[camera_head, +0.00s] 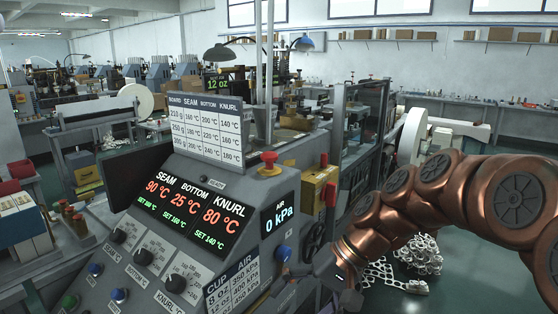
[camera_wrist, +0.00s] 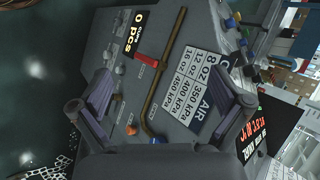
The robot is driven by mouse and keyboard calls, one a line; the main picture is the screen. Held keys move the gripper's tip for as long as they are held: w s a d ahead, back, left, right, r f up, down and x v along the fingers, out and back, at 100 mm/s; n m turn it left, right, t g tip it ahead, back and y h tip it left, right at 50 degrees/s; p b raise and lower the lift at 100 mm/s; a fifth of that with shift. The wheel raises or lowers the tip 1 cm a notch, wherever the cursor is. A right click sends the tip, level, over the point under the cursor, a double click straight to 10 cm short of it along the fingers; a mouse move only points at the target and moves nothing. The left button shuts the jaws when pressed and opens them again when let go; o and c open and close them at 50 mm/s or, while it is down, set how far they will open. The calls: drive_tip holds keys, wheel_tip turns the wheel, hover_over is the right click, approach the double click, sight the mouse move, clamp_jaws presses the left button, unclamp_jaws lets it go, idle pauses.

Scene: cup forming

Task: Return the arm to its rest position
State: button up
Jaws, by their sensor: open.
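My copper-coloured arm (camera_head: 430,195) reaches in from the right in the head view. My gripper (camera_head: 335,272) is low in the middle, beside the right end of the console (camera_head: 150,210) and close to a blue knob (camera_head: 284,253). In the wrist view my gripper (camera_wrist: 160,90) has its two dark fingers spread wide, with nothing held between them. Beyond them lie a panel with a cup and air table (camera_wrist: 200,88), a brown bar (camera_wrist: 165,75) and a red lever (camera_wrist: 147,60). I see no contact, but cannot judge the gap to the panel.
The console has lit temperature readouts, an air display (camera_head: 280,220) at 0 kPa, dials and a red mushroom button (camera_head: 269,160). Scrap sheets (camera_head: 418,255) lie on the green floor behind my arm. Machines stand behind the console. Open floor shows at the lower right.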

drive_tip(key=s+d+f+h+p, duration=0.1)
drive_tip(key=s+d+f+h, duration=0.2)
drive_tip(key=s+d, duration=0.4)
drive_tip(key=s+d+f+h+p, duration=0.1)
drive_tip(key=s+d+f+h, duration=0.2)
drive_tip(key=s+d, duration=0.4)
drive_tip(key=s+h, duration=0.1)
drive_tip(key=s, duration=0.6)
drive_tip(key=shift+d+n+g+h, duration=0.3)
drive_tip(key=shift+h, duration=0.1)
